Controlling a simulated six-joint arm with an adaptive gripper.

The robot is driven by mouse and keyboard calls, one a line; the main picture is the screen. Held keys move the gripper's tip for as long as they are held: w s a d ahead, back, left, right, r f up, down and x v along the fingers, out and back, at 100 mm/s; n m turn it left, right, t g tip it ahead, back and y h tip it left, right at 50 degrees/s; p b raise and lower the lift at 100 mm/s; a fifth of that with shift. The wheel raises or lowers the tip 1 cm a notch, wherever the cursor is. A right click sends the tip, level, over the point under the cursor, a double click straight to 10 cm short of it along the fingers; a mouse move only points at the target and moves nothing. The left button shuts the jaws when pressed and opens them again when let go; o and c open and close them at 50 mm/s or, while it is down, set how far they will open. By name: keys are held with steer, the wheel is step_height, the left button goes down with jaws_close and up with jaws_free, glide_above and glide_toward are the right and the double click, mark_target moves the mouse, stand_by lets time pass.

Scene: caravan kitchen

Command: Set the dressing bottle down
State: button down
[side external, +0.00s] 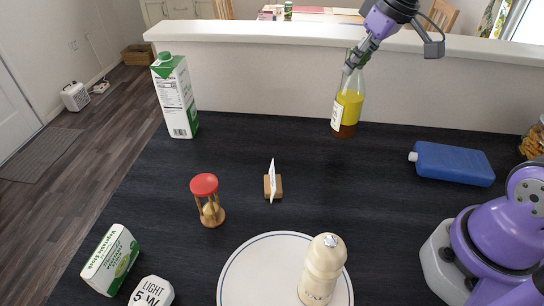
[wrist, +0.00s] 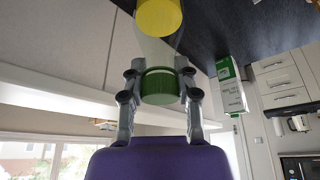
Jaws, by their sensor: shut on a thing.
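The dressing bottle (side external: 347,108) is clear, with yellow dressing over a darker brown layer at its bottom. It is near upright at the back of the dark counter (side external: 330,205), in front of the low wall. Its base is at or just above the counter; I cannot tell if it touches. My gripper (side external: 354,64) comes from above and is shut on the bottle's top. In the wrist view, the fingers of my gripper (wrist: 159,88) stand on both sides of the green cap (wrist: 160,86), with the yellow dressing beyond.
A carton (side external: 176,98) stands back left and a blue flask (side external: 452,163) lies to the right. Clear counter surrounds the bottle.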

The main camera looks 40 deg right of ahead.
mark_target(355, 79)
steer(key=shift+f, duration=1.95)
steer(key=shift+f, duration=0.15)
steer(key=c, duration=0.6)
jaws_free()
